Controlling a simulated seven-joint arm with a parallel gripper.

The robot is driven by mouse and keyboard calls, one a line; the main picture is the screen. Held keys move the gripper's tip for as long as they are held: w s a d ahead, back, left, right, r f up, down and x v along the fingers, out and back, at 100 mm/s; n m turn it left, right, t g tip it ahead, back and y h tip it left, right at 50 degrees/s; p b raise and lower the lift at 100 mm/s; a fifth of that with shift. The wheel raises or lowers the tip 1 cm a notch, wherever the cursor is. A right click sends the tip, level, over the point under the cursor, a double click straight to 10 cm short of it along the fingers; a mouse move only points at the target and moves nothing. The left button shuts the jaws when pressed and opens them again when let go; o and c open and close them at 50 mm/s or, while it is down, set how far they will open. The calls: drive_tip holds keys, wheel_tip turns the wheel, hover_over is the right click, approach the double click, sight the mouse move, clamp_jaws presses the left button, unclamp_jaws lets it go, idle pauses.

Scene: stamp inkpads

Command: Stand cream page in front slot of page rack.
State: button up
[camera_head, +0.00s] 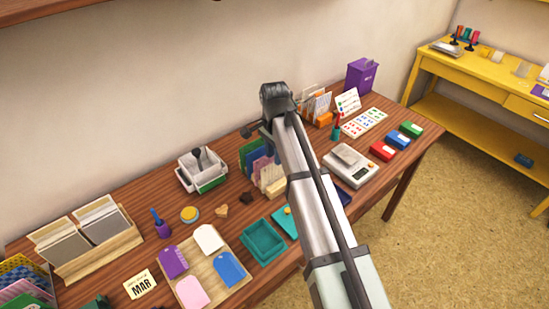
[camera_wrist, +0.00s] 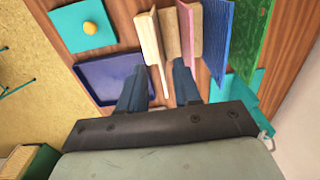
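The page rack (camera_head: 272,187) stands mid-table, partly behind my arm. In the wrist view it holds a pink page (camera_wrist: 190,28), a blue page (camera_wrist: 216,40) and a green page (camera_wrist: 256,40), all upright. A pale cream upright panel (camera_wrist: 151,38) stands at the rack's front side, and its narrow edge runs down between my fingers. I cannot tell whether it is the cream page or the rack's front wall. My gripper (camera_wrist: 160,88) has its two dark fingers apart, one on each side of that edge, with gaps showing. In the head view my arm hides the fingers.
A dark blue tray (camera_wrist: 112,75) and a teal lid with a yellow knob (camera_wrist: 90,28) lie close to the rack. A teal tray (camera_head: 263,241), a wooden board with coloured tags (camera_head: 186,276) and a scale (camera_head: 350,167) are also on the table.

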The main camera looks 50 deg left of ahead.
wheel_tip(320, 180, up, 11)
drive_tip(key=shift+r, duration=0.15)
idle(0.8)
drive_tip(key=w+d+f, duration=0.9)
drive_tip(key=w+d, duration=0.1)
drive_tip(key=d, duration=0.2)
drive_tip(key=w+d+f, duration=0.9)
drive_tip(key=w+d, duration=0.1)
drive_tip(key=d, duration=0.2)
drive_tip(key=w+d+f, duration=0.1)
drive_tip(key=d+f, duration=0.4)
drive_tip(key=d, duration=0.6)
drive_tip(key=d+f, duration=0.6)
drive_tip(key=d, duration=0.5)
drive_tip(key=w+d+f, duration=0.1)
drive_tip(key=d+f, duration=0.4)
drive_tip(key=d, duration=0.6)
drive_tip(key=s+d+f, duration=0.3)
drive_tip(key=d, duration=0.3)
drive_tip(key=s+d+f, duration=0.3)
drive_tip(key=d, duration=0.3)
drive_tip(key=s+f+g, duration=0.3)
drive_tip(key=s+f, duration=0.7)
drive_tip(key=s, duration=0.4)
drive_tip(key=s+f+g, duration=0.3)
drive_tip(key=s+f, duration=0.6)
drive_tip(key=s, duration=0.6)
drive_tip(key=shift+f+g, duration=0.35)
drive_tip(key=shift+g, duration=0.05)
